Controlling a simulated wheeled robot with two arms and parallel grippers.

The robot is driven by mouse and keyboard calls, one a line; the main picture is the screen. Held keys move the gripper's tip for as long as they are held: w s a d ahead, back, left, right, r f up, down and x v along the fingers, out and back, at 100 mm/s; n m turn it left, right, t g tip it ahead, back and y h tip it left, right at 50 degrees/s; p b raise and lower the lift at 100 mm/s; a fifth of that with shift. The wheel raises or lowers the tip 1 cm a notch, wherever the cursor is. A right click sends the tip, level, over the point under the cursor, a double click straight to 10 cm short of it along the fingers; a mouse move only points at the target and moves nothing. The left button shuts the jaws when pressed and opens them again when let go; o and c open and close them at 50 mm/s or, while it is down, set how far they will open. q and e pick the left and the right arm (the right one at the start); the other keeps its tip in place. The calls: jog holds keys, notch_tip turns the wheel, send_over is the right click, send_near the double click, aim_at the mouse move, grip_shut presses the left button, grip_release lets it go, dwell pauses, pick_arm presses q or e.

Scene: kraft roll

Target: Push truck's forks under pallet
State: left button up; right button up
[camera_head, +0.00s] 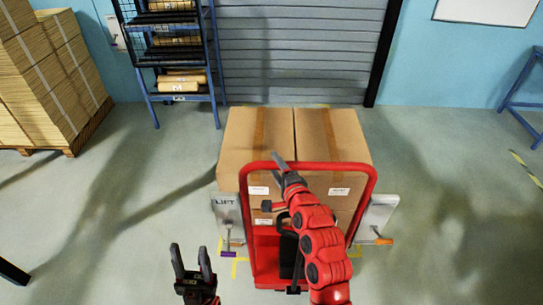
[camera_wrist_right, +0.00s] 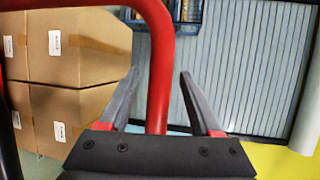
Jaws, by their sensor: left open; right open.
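The red truck (camera_head: 264,265) stands at the front centre, its red hoop handle (camera_head: 371,185) upright before stacked cardboard boxes (camera_head: 258,140). The truck's forks and the pallet under the boxes are hidden. My right gripper (camera_head: 281,166) is at the top bar of the handle. In the right wrist view, its open fingers (camera_wrist_right: 160,85) are on either side of a red handle bar (camera_wrist_right: 160,40); I cannot tell whether they touch it. My left gripper (camera_head: 192,262) is open and empty, left of the truck and apart from it.
Grey panels stand at both sides of the truck, the left one marked LIFT (camera_head: 226,212), the right one (camera_head: 375,215) with an orange handle. Yellow tape (camera_head: 241,259) marks the floor. A box stack (camera_head: 50,75) and a blue rack (camera_head: 180,50) stand behind left.

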jog(key=shift+p+x, duration=0.55)
jog(key=shift+x, duration=1.55)
grip_shut()
